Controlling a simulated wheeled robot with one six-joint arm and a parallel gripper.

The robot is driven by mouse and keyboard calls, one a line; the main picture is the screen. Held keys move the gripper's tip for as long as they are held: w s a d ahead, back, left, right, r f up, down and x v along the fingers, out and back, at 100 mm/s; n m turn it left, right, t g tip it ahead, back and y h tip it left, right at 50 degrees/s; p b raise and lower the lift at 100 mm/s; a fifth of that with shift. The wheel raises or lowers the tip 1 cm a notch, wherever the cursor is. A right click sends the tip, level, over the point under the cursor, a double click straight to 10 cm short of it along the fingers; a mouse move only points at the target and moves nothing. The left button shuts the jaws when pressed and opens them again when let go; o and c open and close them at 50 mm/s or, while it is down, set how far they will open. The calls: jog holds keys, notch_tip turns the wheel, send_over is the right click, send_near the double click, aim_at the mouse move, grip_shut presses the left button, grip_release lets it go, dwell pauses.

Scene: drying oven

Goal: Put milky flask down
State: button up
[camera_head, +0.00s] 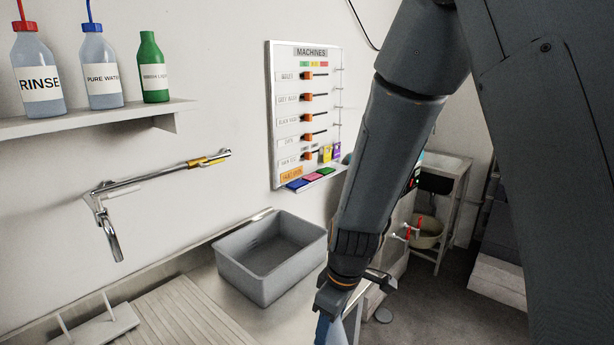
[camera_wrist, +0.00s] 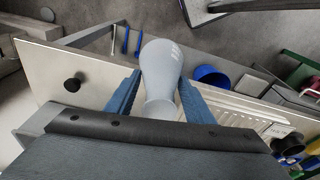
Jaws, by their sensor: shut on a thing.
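The milky flask (camera_wrist: 161,62) is pale grey-white, with a rounded body and a narrower neck, and shows small pale markings. In the wrist view it sits between the two blue fingers of my gripper (camera_wrist: 160,95), which are shut on it. In the head view my gripper (camera_head: 326,328) is at the bottom edge, right of the grey basin, with its blue fingers partly cut off. The flask cannot be made out in that view. I cannot tell from the wrist view whether the flask touches any surface.
A grey basin (camera_head: 270,258) stands on the counter, with a slatted drainboard (camera_head: 180,315) to its left. A tap (camera_head: 110,220) is on the wall. The wrist view shows a pale panel with a black knob (camera_wrist: 72,84) and a blue round container (camera_wrist: 211,75) beside the flask.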

jog(key=w+d+f+m, duration=0.3)
jog(key=d+f+m, duration=0.2)
jog(key=d, duration=0.2)
jog(key=w+d+f+m+h, duration=0.1)
jog(key=w+d+f+m, duration=0.3)
jog(key=d+f+m, duration=0.2)
jog(key=shift+d+m+t+h+b, duration=0.3)
jog(key=shift+d+t+b, duration=0.15)
jog(key=shift+d, duration=0.25)
jog(key=shift+d+r, duration=0.1)
jog(key=shift+c, duration=0.2)
